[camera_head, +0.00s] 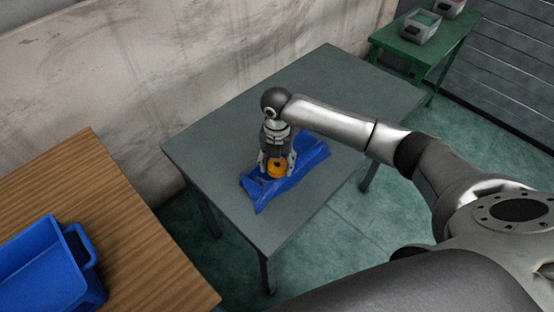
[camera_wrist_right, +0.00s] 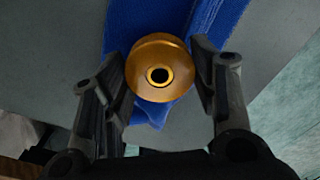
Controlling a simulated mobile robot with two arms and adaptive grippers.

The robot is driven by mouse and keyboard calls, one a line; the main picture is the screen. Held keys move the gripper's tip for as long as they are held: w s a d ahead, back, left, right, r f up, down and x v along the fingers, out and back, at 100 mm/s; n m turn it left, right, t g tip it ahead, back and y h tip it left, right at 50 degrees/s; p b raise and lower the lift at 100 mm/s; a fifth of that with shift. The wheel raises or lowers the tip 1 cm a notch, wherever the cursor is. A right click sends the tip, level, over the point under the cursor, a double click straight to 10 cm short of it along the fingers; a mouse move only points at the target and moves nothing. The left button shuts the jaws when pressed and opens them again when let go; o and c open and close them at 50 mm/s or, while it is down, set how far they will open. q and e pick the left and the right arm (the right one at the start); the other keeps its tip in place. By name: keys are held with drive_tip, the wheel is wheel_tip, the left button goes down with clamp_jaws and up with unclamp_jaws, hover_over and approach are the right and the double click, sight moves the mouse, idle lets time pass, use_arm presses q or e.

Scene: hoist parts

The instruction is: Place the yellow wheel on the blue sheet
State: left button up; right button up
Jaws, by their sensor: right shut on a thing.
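The yellow wheel (camera_head: 277,168) is between the fingers of my right gripper (camera_head: 276,165), over the blue sheet (camera_head: 308,160). In the right wrist view the wheel (camera_wrist_right: 158,72) shows its round face and dark centre hole, with a finger of my right gripper (camera_wrist_right: 160,85) on either side. The gripper is shut on it and points down. The creased blue sheet (camera_wrist_right: 140,18) lies on the grey table behind the wheel. I cannot tell whether the wheel touches the sheet. My left gripper is not in view.
The grey table (camera_head: 220,130) has free room around the sheet. A wooden table (camera_head: 135,240) with a blue bin (camera_head: 40,262) stands at the lower left. A green table (camera_head: 405,50) with grey bins (camera_head: 420,27) stands at the back right. A wall runs behind the grey table.

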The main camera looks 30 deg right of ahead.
drive_tip(key=shift+f, duration=0.15)
drive_tip(key=shift+f+b, duration=0.45)
drive_tip(key=shift+b, duration=0.1)
drive_tip(key=o, duration=1.5)
drive_tip(key=shift+c, duration=0.2)
